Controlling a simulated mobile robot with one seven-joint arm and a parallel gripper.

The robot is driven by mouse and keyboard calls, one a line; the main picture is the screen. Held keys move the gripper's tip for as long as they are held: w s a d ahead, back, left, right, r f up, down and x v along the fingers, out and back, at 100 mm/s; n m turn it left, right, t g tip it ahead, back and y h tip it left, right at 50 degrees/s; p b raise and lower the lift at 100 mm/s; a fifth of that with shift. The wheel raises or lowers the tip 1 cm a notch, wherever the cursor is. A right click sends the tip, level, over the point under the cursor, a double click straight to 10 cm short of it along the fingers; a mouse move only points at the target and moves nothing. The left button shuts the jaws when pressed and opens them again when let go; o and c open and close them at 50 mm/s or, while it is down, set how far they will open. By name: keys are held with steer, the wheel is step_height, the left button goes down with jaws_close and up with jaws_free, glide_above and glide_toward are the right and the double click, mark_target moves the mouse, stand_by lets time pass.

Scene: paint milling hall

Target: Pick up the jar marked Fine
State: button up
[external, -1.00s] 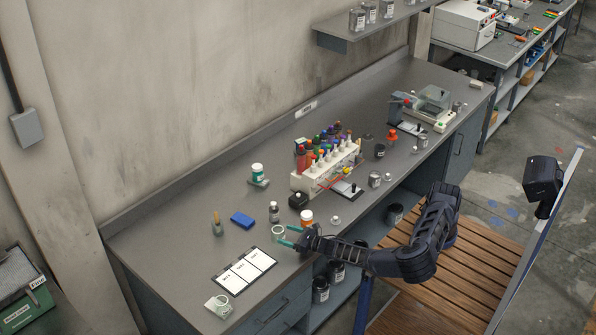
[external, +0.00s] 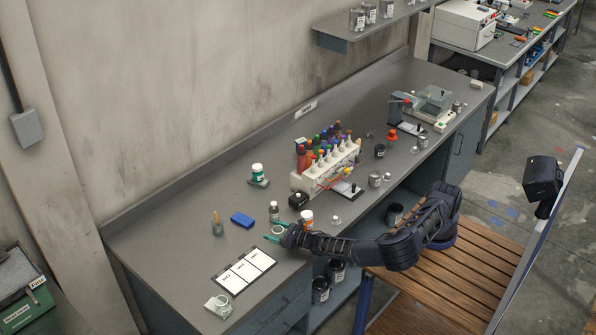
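Jar labels are too small to read here, so I cannot tell which jar is marked Fine. My gripper (external: 274,232) is low over the front of the bench, its teal fingers spread apart. A small pale jar (external: 278,231) shows between or just beyond the fingers, partly hidden; I cannot tell whether they touch it. A white and green jar (external: 257,169) stands on a small pad further back. Another pale jar (external: 222,302) is on a pad at the front left.
A blue block (external: 242,219), a brush pot (external: 217,226), a grey-capped bottle (external: 273,211) and a dark bottle (external: 298,200) are nearby. A rack of coloured bottles (external: 325,168) stands behind. The bench's left part is mostly clear.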

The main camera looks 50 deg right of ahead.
steer(key=c, duration=1)
